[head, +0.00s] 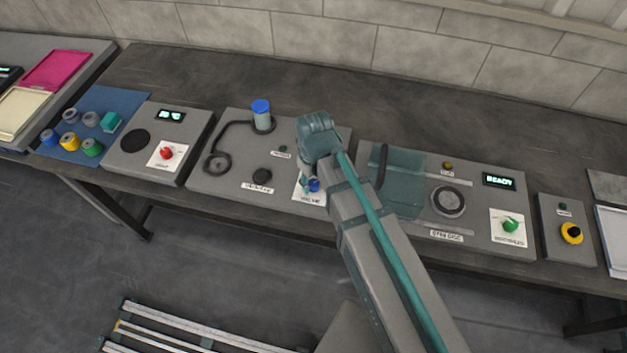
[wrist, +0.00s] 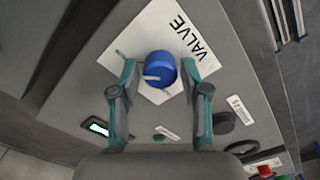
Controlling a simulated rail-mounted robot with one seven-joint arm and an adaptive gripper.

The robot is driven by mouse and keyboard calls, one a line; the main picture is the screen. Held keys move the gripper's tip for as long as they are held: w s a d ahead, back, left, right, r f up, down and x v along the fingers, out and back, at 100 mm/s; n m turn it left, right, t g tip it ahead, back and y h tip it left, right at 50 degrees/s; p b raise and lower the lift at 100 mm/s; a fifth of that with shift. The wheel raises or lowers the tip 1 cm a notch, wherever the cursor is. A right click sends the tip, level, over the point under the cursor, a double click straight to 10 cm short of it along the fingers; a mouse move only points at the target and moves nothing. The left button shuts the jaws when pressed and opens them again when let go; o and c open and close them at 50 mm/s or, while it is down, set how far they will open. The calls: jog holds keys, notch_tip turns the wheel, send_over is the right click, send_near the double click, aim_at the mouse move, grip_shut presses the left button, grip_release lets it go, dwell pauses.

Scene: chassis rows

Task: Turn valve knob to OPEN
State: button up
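The blue valve knob (wrist: 161,68) sits on a white plate printed VALVE (wrist: 184,38). A pale pointer mark on the knob points left in the wrist view. In the head view the knob (head: 314,186) shows partly, beside my arm, with its plate (head: 301,194) partly hidden. My gripper (wrist: 158,72) is open, its two teal fingers on either side of the knob. A gap shows between each finger and the knob; I cannot tell the height of the fingertips over the panel. No OPEN lettering is readable.
A blue-capped cylinder (head: 262,115) stands behind the knob on the same panel, with a black knob (head: 262,176) to the left. To the right is a spin-disc panel (head: 448,200) with a READY display (head: 499,181). The bench behind is clear.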

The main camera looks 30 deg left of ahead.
aim_at(314, 182)
jog(key=shift+o, duration=0.6)
jog(key=shift+r, duration=0.1)
notch_tip(314, 182, up, 12)
dwell(0.6)
